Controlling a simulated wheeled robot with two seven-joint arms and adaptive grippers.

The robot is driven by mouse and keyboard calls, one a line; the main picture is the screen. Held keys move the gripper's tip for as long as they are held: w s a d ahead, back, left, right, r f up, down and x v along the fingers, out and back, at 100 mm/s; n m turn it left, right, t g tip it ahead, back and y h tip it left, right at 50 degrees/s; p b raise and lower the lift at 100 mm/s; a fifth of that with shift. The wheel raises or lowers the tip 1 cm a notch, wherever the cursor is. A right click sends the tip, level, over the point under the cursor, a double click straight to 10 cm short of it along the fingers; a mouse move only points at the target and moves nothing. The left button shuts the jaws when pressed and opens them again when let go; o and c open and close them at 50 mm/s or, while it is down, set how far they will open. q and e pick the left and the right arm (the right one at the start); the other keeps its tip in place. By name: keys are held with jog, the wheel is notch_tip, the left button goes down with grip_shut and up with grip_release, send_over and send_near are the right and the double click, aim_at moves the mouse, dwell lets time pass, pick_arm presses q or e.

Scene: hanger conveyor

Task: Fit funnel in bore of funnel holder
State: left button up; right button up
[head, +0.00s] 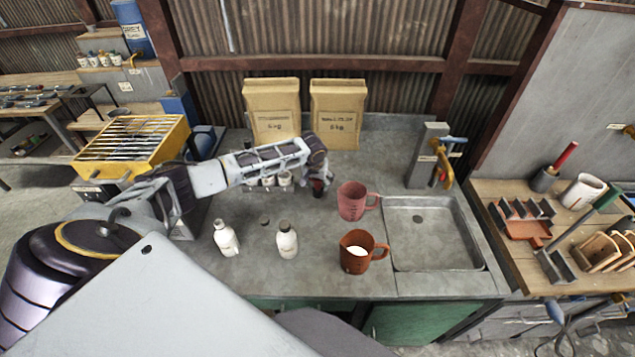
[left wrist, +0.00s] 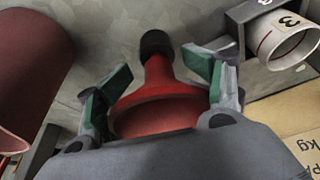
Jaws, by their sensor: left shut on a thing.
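My left gripper (head: 317,168) reaches over the counter from the left, just left of the pink jug. In the left wrist view, its green-padded fingers (left wrist: 160,85) are shut on the red funnel (left wrist: 160,100), whose black-tipped spout (left wrist: 157,43) points away from the wrist. The funnel shows small and dark red under the gripper in the head view (head: 318,187). A grey rack (head: 254,181) with white cups (head: 285,178) stands behind and partly under my left forearm. I cannot pick out the funnel holder or its bore for sure. My right gripper is not in view.
A pink jug (head: 353,201) stands close to the gripper's right. A brown jug with white contents (head: 357,253) and two white bottles (head: 287,240) (head: 226,238) are nearer. Two paper bags (head: 272,110) (head: 337,112) stand behind. A sink (head: 430,235) is at right.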

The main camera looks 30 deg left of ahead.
pick_arm(q)
jog(key=shift+f, duration=0.7)
dwell(0.9)
jog(key=o, duration=1.4)
jog(key=o, duration=0.3)
jog(key=shift+v, duration=6)
jog(key=shift+s+d+f, duration=0.1)
